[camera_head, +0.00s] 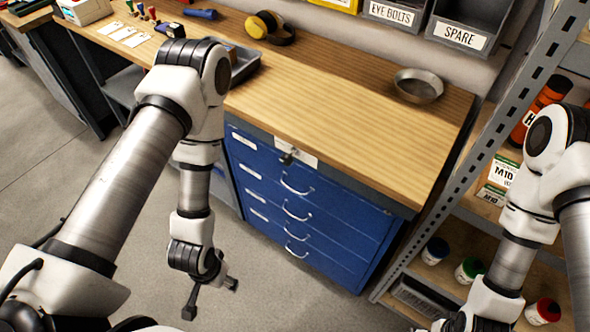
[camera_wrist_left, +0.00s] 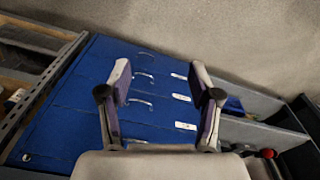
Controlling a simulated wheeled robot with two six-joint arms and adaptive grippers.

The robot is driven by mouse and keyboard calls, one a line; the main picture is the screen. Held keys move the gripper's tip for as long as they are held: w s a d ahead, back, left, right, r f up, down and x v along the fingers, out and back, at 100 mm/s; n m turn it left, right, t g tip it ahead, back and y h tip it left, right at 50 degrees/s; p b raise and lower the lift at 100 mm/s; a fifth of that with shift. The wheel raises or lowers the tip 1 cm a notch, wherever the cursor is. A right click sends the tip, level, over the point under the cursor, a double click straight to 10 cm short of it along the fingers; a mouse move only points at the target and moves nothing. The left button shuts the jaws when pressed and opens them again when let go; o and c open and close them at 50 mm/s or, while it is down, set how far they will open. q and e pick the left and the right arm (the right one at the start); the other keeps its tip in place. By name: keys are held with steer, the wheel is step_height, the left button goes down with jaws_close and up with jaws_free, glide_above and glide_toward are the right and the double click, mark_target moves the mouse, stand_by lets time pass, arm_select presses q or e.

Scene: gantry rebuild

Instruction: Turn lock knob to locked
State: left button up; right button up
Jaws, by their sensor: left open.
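The lock knob (camera_head: 289,156) is a small dark knob on a white plate (camera_head: 308,159) at the top edge of the blue drawer cabinet (camera_head: 330,218), under the bench top. Its exact turn is too small to read. My left gripper (camera_head: 210,298) hangs in front of the cabinet, lower and to the left of the knob, apart from it. In the left wrist view my left gripper (camera_wrist_left: 161,75) has its fingers spread and empty, with blue drawer fronts (camera_wrist_left: 70,108) behind. My right gripper is cut off by the lower edge of the head view.
The wooden bench top (camera_head: 330,110) holds a metal bowl (camera_head: 418,86) and a grey tray (camera_head: 240,66). Drawer handles (camera_head: 297,187) stick out below the knob. A metal shelf rack (camera_head: 470,165) stands close on the right. Open floor (camera_head: 80,190) lies at left.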

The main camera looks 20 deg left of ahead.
arm_select(q)
steer(key=w+d+m+t+h+b, duration=0.2)
steer(key=w+m+t, duration=0.15)
steer(key=w, duration=0.55)
steer(key=m+t+h+b, duration=0.3)
steer(key=t+h+b, duration=0.3)
steer(key=t+b, duration=1.15)
glide_toward(284, 162)
step_height(284, 162, up, 4)
steer(key=w+g+b, duration=0.2)
steer(key=g+b, duration=0.3)
steer(key=x, duration=0.7)
steer(key=shift+w+d+r, duration=0.1)
steer(key=shift+w+d, duration=0.1)
steer(key=shift+w, duration=0.15)
arm_select(e)
step_height(284, 162, down, 24)
steer(key=shift+w+a, duration=0.25)
steer(key=shift+a, duration=0.1)
arm_select(q)
steer(key=shift+c, duration=0.2)
steer(key=c, duration=1.1)
